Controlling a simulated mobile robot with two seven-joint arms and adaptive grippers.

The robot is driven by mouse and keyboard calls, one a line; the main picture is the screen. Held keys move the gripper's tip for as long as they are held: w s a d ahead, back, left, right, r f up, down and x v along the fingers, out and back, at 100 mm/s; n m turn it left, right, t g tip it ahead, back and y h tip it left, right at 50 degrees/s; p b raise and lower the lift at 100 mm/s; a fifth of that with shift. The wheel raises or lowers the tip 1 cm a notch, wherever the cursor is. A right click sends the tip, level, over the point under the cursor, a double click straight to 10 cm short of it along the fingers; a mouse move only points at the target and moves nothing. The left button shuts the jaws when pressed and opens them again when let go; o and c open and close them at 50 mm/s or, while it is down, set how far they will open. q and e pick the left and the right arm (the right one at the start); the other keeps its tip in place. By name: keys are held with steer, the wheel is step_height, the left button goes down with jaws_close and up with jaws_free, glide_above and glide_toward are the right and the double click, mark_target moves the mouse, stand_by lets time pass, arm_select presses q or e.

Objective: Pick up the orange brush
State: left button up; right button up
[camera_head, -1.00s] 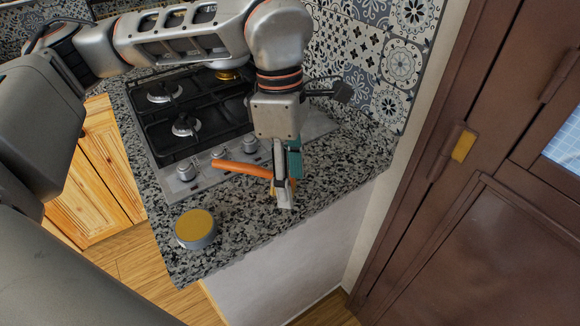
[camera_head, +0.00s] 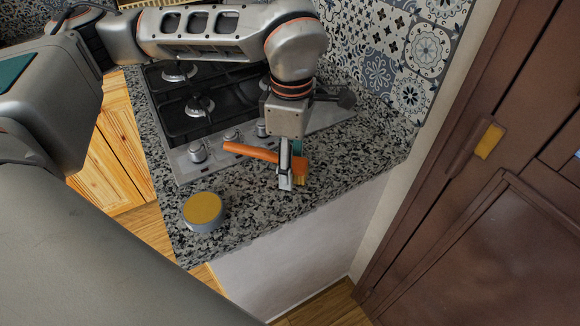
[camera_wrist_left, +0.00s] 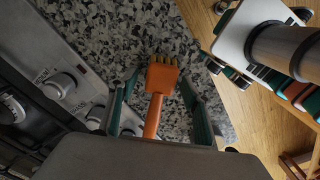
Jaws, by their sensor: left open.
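The orange brush (camera_head: 252,152) lies on the speckled granite counter near the front edge of the hob, its handle pointing left and its bristled head on the right. My left gripper (camera_head: 289,180) reaches down over it, its near finger hiding part of the brush. In the left wrist view, the brush (camera_wrist_left: 156,84) lies between the spread fingers of the left gripper (camera_wrist_left: 158,98), with gaps on both sides. The bristles point away from the palm, and the handle end is hidden under the gripper body. My right gripper is not in view.
A round tin with a yellow top (camera_head: 204,210) stands on the counter (camera_head: 260,215) near its front corner. The black gas hob (camera_head: 200,110) with knobs (camera_head: 197,151) is behind the brush. A tiled wall (camera_head: 400,50) rises behind, and a brown door (camera_head: 480,220) stands at right.

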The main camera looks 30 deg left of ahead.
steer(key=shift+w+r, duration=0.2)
arm_select(q)
steer(key=c, duration=0.3)
jaws_close()
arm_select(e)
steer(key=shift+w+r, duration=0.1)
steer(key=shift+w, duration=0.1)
arm_select(q)
steer(key=shift+r, duration=0.1)
